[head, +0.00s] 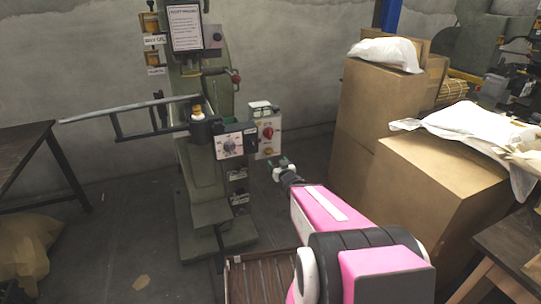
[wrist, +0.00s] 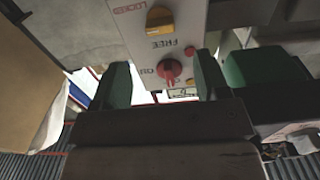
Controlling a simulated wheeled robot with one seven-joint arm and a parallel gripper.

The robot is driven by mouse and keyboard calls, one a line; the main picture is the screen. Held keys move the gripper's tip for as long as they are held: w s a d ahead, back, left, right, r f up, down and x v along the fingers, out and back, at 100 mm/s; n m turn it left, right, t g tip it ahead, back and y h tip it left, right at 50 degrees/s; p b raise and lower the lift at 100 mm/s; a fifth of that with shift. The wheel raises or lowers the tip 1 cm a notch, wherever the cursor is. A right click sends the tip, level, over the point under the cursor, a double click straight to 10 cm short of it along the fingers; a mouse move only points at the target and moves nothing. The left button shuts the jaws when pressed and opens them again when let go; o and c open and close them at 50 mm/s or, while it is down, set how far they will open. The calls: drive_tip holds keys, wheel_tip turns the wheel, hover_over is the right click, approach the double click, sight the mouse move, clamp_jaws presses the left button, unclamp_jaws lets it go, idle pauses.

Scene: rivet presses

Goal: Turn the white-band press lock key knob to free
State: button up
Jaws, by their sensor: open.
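The press (head: 205,180) is a green column machine left of centre in the head view. A light grey control box (head: 268,136) on its right side carries a red knob (head: 268,132) above a yellow knob (head: 268,150). In the wrist view, upside down, the yellow lock knob (wrist: 159,19) sits by the labels LOCKED and FREE; I cannot tell which its pointer faces. The red knob (wrist: 169,69) shows between my fingers' outlines. My gripper (wrist: 162,82) is open and empty, apart from the yellow knob. In the head view my gripper (head: 283,168) is right of and below the box.
A grey lever bar (head: 130,108) sticks out left from the press. A dial box (head: 230,145) is left of the control box. Tall cardboard boxes (head: 375,105) stand close on the right. A dark table (head: 25,140) stands at left. Some floor between is clear.

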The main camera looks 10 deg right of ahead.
sight(270, 154)
drive_tip(key=w, duration=0.2)
drive_tip(key=w+a, duration=0.1)
drive_tip(key=w, duration=0.5)
drive_tip(key=shift+w+a, duration=0.25)
drive_tip(key=shift+a, duration=0.15)
drive_tip(key=c, duration=0.9)
